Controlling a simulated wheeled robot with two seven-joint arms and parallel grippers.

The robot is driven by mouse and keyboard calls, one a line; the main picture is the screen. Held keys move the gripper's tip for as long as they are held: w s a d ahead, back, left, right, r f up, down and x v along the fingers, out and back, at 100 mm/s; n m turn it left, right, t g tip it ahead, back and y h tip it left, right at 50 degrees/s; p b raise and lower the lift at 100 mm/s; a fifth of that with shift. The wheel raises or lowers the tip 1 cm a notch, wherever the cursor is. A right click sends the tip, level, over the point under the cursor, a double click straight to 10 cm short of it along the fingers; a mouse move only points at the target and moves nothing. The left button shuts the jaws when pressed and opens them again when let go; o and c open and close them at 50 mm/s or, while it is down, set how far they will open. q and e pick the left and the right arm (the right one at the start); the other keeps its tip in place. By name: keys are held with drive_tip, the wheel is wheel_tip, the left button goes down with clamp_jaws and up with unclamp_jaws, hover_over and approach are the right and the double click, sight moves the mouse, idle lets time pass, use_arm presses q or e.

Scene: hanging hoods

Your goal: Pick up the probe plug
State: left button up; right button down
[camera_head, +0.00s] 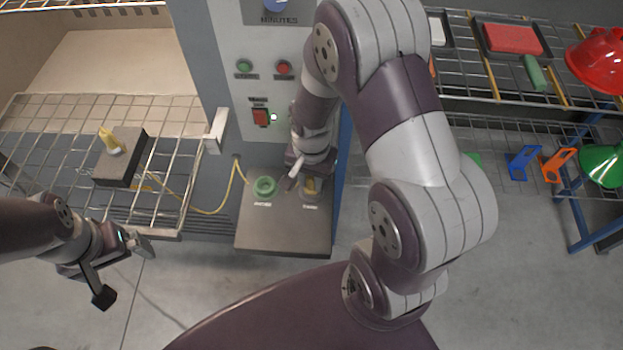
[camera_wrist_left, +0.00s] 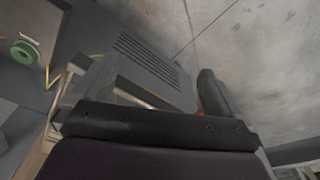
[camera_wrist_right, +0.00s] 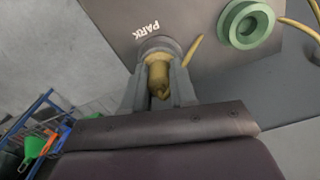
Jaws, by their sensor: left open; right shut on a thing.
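The yellow probe plug (camera_wrist_right: 158,77) stands in the grey round PARK socket, seen in the right wrist view. My right gripper (camera_wrist_right: 157,88) is shut on it, with one finger on either side. In the head view the plug (camera_head: 311,187) shows just under my right gripper (camera_head: 303,176), partly hidden by it. A yellow cable (camera_wrist_right: 193,50) leads off beside the socket. The green ring socket (camera_head: 264,187) sits left of the plug on the same grey shelf and looks empty. My left gripper (camera_head: 128,268) is open and empty, below the wire rack at left.
A wire rack (camera_head: 60,140) at left carries a dark block (camera_head: 121,160) with a yellow piece on it. The control panel (camera_head: 250,90) with buttons rises behind the shelf (camera_head: 285,235). A rack at right holds a red tray (camera_head: 512,38) and a red hood (camera_head: 600,60).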

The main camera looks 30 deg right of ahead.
sight(311, 180)
drive_tip(key=r, duration=0.1)
drive_tip(key=r+p, duration=0.1)
drive_tip(key=r, duration=0.2)
drive_tip(key=shift+s+a+r, duration=0.15)
drive_tip(key=shift+s+r, duration=0.1)
drive_tip(key=shift+r, duration=0.1)
drive_tip(key=s+a+r+p, duration=0.5)
drive_tip(key=s+r+p, duration=0.3)
drive_tip(key=s+r, duration=0.2)
drive_tip(key=shift+r, duration=0.65)
